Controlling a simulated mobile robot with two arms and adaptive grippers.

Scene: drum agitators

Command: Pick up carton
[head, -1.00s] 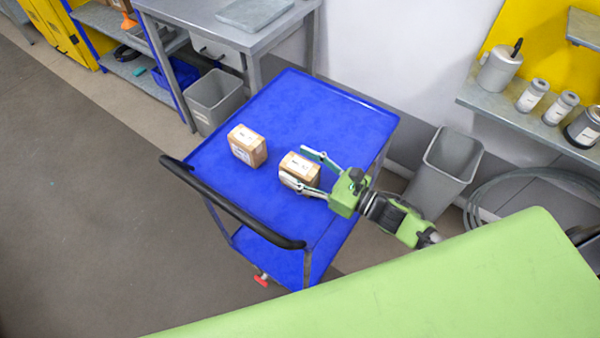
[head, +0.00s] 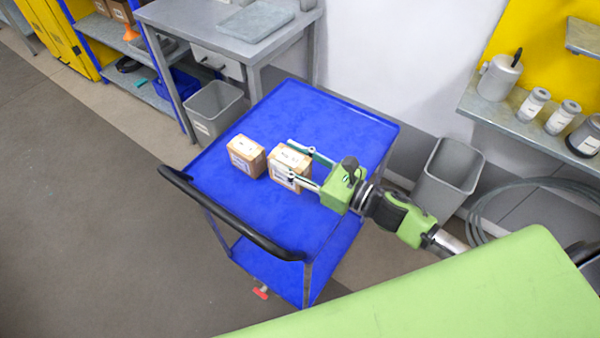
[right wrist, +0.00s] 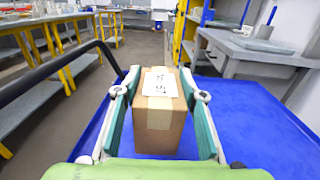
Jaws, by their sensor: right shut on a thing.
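Two small brown cartons are at the blue cart (head: 330,112). The right-hand carton (head: 289,162) is between the fingers of my right gripper (head: 300,165), which is shut on it. In the right wrist view this carton (right wrist: 159,112) stands upright between the two finger pads, with a white label on top. I cannot tell for sure whether it is clear of the cart top. The other carton (head: 246,156) stands on the cart just left of the held one. My left gripper is not in view.
A black handle bar (head: 230,220) runs along the cart's near left edge. Grey bins stand behind (head: 214,110) and to the right (head: 447,172) of the cart. A grey workbench (head: 225,30) is at the back. The cart's far part is clear.

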